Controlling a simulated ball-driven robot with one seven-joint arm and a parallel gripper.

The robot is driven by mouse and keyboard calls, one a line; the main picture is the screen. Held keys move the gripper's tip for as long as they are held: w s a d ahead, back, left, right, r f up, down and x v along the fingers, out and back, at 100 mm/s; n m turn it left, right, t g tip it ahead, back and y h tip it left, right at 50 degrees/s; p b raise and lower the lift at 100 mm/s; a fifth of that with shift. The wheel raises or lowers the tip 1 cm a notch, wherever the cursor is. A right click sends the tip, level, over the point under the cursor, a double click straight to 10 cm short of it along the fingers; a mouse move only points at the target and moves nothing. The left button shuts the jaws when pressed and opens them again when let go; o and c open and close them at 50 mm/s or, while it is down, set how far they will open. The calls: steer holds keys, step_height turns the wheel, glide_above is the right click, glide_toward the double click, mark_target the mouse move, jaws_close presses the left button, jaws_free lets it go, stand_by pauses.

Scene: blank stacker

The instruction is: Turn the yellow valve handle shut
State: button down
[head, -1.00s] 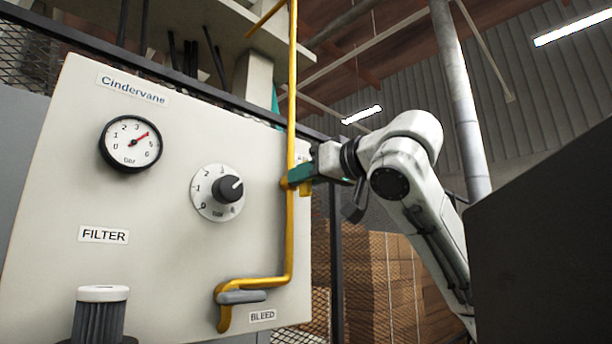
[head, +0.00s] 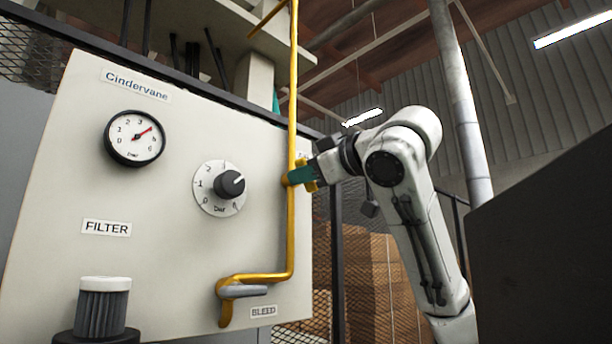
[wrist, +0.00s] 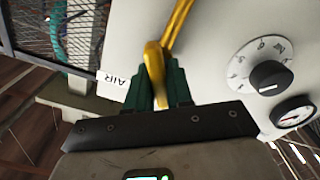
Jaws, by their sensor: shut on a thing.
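The yellow valve handle (wrist: 155,62) sits on the yellow pipe at the panel's right edge. In the wrist view it lies between my green fingers, which are closed on it. In the head view only a little yellow of the handle (head: 311,186) shows beside the fingers. My gripper (head: 297,176) reaches in from the right, its fingers at the pipe; it also shows in the wrist view (wrist: 158,82). The yellow pipe (head: 291,232) runs down past the gripper and bends left near the BLEED label. The exact handle angle is hard to tell in the head view.
The pale panel (head: 160,240) carries a gauge (head: 135,138), a grey knob (head: 229,184) left of the pipe and a filter (head: 103,305). An AIR label (wrist: 113,79) is beside the handle. A dark block (head: 545,250) stands at the right.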

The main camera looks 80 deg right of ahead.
steer(key=n, duration=0.5)
steer(key=shift+w+a+f+n+b, duration=0.1)
steer(key=shift+a+f+n+b, duration=0.05)
steer(key=shift+n+b, duration=0.2)
steer(key=n, duration=0.5)
steer(key=shift+f, duration=0.15)
steer(key=shift+n, duration=0.35)
steer(key=c, duration=1.1)
jaws_free()
steer(key=shift+a, duration=0.1)
steer(key=b+v, duration=0.4)
steer(key=v, duration=0.6)
steer(key=shift+s, duration=0.35)
steer(key=shift+s+a, duration=0.1)
steer(key=shift+a, duration=0.05)
